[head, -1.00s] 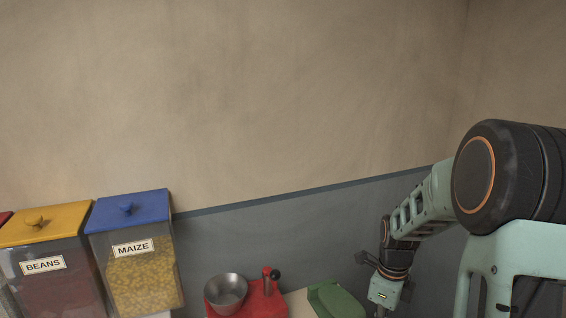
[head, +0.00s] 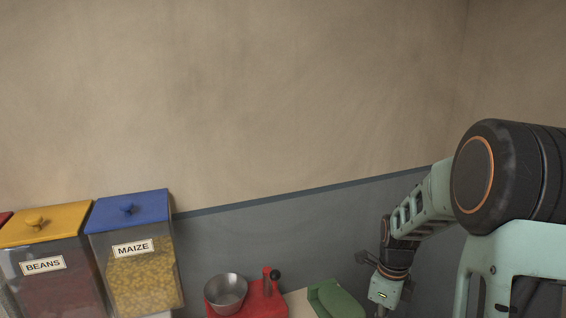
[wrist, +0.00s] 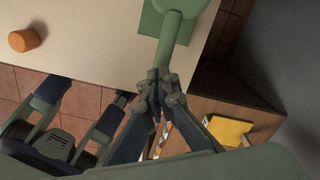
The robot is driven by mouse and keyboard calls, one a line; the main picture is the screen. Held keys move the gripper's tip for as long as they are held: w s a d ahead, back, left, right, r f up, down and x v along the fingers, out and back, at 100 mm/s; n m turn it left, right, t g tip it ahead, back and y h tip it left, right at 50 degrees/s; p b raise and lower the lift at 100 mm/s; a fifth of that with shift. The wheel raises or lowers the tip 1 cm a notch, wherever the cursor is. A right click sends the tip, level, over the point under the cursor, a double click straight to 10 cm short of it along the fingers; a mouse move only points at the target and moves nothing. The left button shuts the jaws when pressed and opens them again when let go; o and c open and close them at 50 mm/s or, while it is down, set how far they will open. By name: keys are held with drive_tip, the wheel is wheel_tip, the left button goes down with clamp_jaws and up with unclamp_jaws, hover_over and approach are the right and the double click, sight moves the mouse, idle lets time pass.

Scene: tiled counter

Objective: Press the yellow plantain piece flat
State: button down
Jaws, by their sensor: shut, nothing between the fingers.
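An orange-yellow cylinder (wrist: 24,40) sits on a cream surface (wrist: 85,35) at the upper left of the wrist view. It may be the plantain piece; its shade is more orange than yellow. A green press-like tool (wrist: 172,22) lies at the top centre, its narrow handle pointing towards my gripper (wrist: 160,82). My gripper is shut and empty, its fingertips at the end of that handle in the picture; whether they touch it I cannot tell. The green tool also shows in the head view (head: 335,299), cut off by the lower edge. There my fingertips are out of frame.
Bins labelled BEANS (head: 50,275) and MAIZE (head: 140,270) stand at left. A yellow flat thing (wrist: 228,131) lies on wood at the right of the wrist view. Tiles (wrist: 85,95) border the cream surface.

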wheel_tip(320, 180, up, 8)
drive_tip(key=p, duration=0.5)
drive_tip(key=shift+r, duration=0.25)
